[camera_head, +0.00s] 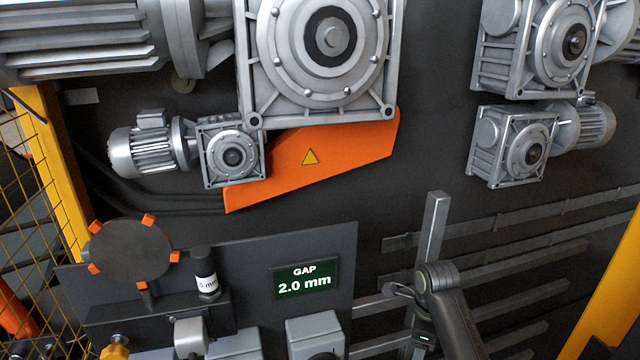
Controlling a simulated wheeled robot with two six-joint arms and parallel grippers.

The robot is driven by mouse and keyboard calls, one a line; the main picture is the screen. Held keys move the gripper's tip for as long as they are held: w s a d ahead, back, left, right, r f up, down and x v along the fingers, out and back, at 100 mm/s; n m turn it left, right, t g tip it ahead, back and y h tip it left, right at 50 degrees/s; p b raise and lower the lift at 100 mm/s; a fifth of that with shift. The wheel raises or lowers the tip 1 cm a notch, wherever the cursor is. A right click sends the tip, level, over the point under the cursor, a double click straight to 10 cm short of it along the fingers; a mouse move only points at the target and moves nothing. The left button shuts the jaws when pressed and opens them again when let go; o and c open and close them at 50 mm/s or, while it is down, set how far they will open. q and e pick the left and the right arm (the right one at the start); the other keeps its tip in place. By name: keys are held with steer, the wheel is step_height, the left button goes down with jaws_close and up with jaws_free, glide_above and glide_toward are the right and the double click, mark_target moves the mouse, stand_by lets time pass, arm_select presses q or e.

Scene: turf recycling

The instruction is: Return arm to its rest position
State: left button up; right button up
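A dark arm link with a rounded joint, which seems to be part of my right arm (443,290), rises from the bottom edge right of centre. Its joint stands in front of a grey upright bar (434,225). I see no gripper fingers on it. My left arm and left gripper do not show. What either gripper holds, if anything, is out of sight.
Gear motors (330,40) and an orange guard (345,150) are above. Grey slats (530,260) are at right, yellow posts (610,300) at the sides.

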steer(key=s+d+f+n+t, duration=0.1)
steer(key=s+d+f+n, duration=0.1)
steer(key=s+f+n, duration=0.45)
steer(key=s+d+f+n+t, duration=0.15)
steer(key=s+n, duration=0.25)
steer(key=s, duration=0.5)
steer(key=s+d+r+n+h, duration=0.1)
steer(key=s+r+n, duration=0.1)
steer(key=s+n, duration=0.55)
steer(key=s+d+r+n+h, duration=0.15)
steer(key=s+n, duration=0.25)
steer(key=s, duration=0.7)
step_height(320, 180, down, 32)
steer(key=d+y+b, duration=0.1)
steer(key=b, duration=0.7)
arm_select(q)
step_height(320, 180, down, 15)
steer(key=b, duration=0.6)
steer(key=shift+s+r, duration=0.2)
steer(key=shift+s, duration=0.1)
arm_select(e)
steer(key=s+f, duration=0.7)
steer(key=f, duration=0.4)
steer(key=s+a+f+g, duration=0.1)
steer(key=s+f, duration=0.7)
steer(key=f, duration=0.3)
steer(key=shift+f, duration=0.25)
